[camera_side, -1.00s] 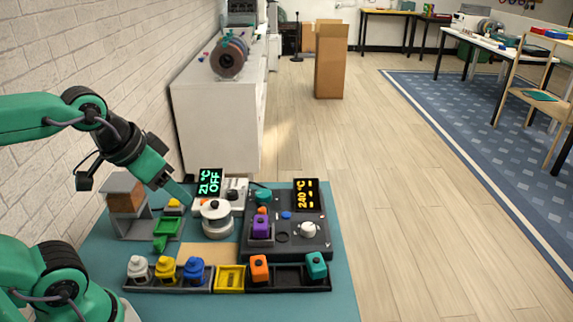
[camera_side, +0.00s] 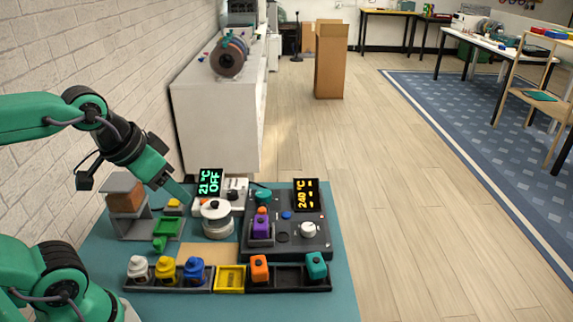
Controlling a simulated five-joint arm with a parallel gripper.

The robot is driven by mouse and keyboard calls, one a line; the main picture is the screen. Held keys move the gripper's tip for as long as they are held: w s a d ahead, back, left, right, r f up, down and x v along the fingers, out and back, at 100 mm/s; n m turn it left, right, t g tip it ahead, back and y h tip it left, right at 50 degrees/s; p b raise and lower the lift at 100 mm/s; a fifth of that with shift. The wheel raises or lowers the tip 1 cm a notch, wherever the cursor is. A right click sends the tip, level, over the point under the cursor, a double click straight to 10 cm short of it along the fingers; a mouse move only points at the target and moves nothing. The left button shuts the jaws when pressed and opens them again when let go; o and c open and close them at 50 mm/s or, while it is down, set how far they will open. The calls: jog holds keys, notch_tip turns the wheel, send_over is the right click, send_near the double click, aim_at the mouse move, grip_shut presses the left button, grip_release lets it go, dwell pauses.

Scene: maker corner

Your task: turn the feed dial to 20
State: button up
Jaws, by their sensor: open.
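A white knob (camera_side: 308,230) sits at the right front of the dark control panel (camera_side: 282,249); it looks like a dial, but its pointer and scale are too small to read. The panel's display (camera_side: 306,196) shows 240 °C in orange. A purple block (camera_side: 261,226) stands in a grey holder on the panel's left part. My gripper (camera_side: 186,197) is open, tilted down over the left part of the mat, just left of a white spool-like round thing (camera_side: 216,217). It is well to the left of the white knob.
A second display (camera_side: 209,183) reads 21 °C OFF. A front rack (camera_side: 290,279) holds several coloured bottle-like blocks. A brick wall borders the left side.

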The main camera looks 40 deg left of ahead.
jog(key=w+a+r+n+g, duration=0.1)
jog(key=w+r+n+g, duration=0.1)
jog(key=w, duration=0.6)
jog(key=n+g, duration=0.4)
jog(key=n, duration=0.1)
send_over(265, 193)
jog(key=f, duration=1.4)
jog(key=shift+s+d, duration=0.2)
jog(key=shift+d, duration=0.05)
jog(key=shift+w+a+f, duration=0.15)
jog(key=shift+w+f, duration=0.2)
jog(key=shift+f, duration=0.25)
jog(key=shift+s+a+f, duration=0.1)
jog(key=shift+a+f, duration=0.05)
jog(key=shift+f, duration=1.8)
jog(key=shift+s+a+f, duration=0.1)
jog(key=shift+f, duration=1.8)
jog(key=c, duration=0.7)
